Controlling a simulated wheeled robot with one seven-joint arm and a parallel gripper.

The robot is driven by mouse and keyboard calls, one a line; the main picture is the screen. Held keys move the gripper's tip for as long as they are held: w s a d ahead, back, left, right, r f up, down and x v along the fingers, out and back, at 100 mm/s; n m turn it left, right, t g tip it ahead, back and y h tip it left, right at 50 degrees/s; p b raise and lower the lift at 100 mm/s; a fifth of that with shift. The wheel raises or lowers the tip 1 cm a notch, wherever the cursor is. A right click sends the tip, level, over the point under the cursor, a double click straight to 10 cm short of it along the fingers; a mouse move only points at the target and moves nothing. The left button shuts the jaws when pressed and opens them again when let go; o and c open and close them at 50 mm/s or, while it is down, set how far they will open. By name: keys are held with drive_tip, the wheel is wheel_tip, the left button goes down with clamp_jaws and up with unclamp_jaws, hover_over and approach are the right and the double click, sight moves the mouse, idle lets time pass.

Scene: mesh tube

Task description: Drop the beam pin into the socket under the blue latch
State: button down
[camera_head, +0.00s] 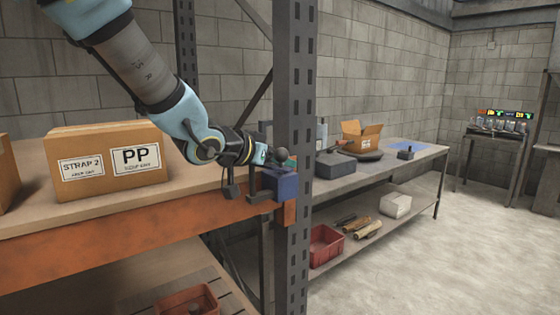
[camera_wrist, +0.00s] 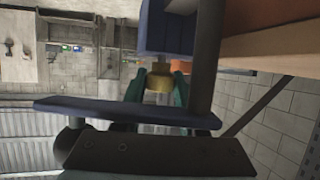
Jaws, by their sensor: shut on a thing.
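My gripper (camera_wrist: 157,77) has green fingers, shut around a brass-coloured pin (camera_wrist: 158,84) in the wrist view. The pin is close to a blue block (camera_wrist: 168,33) and in line with it; whether it touches or has entered the block is hidden. In the head view the blue block (camera_head: 281,187) sits at the right end of the orange beam, beside the grey upright, with my gripper just above it. A flat blue plate (camera_wrist: 105,107) crosses the wrist view below the fingers. I cannot tell which blue part is the latch. The socket opening is not visible.
The perforated grey upright (camera_head: 294,80) stands right beside my gripper. A dark rod (camera_wrist: 207,60) runs close past the fingers. A cardboard box (camera_head: 108,160) sits on the shelf at left. The orange beam (camera_head: 130,235) edges the shelf. Open floor lies at right.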

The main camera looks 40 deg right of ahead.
drive_tip(key=shift+f, duration=0.15)
drive_tip(key=shift+c, duration=2)
unclamp_jaws()
drive_tip(key=p+v, duration=0.1)
drive_tip(key=v, duration=0.9)
drive_tip(key=shift+a, duration=0.4)
drive_tip(key=shift+a, duration=0.1)
